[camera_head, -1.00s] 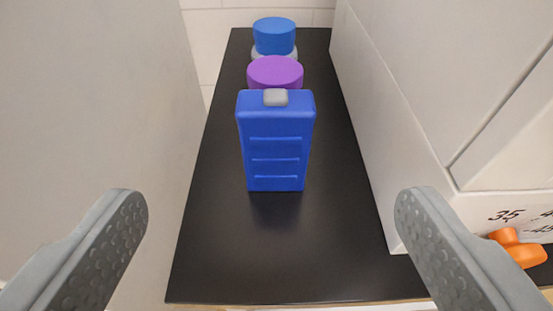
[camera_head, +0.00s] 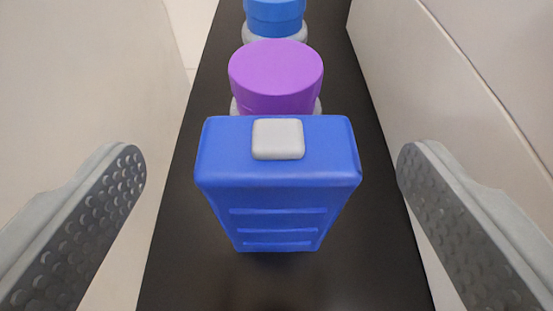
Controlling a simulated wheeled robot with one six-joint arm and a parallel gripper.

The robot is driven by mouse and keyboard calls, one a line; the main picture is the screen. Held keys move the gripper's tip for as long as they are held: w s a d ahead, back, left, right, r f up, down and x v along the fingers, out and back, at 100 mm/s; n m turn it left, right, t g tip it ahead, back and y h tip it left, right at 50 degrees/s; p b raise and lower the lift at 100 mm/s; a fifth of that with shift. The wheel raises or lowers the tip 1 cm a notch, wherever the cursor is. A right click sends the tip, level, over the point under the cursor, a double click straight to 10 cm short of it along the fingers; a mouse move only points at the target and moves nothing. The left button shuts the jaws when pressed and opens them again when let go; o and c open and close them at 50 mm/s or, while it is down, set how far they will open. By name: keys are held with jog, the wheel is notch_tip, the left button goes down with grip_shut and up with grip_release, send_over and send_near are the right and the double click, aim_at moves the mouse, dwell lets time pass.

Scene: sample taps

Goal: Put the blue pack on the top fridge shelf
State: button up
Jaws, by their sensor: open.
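The blue pack (camera_head: 278,190) stands upright on a black counter. It has a grey cap on top and raised ribs on its front. My gripper (camera_head: 271,165) is open, with one grey padded finger on each side of the pack. There is a visible gap between each finger and the pack. The gripper holds nothing. No fridge shelf shows in this view.
Behind the pack, close to it, stands a container with a purple lid (camera_head: 276,75). Farther back is one with a blue lid (camera_head: 275,15). The narrow black counter (camera_head: 180,235) runs between a pale surface on the left and a white wall (camera_head: 430,70) on the right.

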aim_at(278, 164)
jog(key=shift+x, duration=2.95)
jog(key=shift+d+f, duration=0.15)
jog(key=shift+f, duration=0.05)
jog(key=c, duration=1.3)
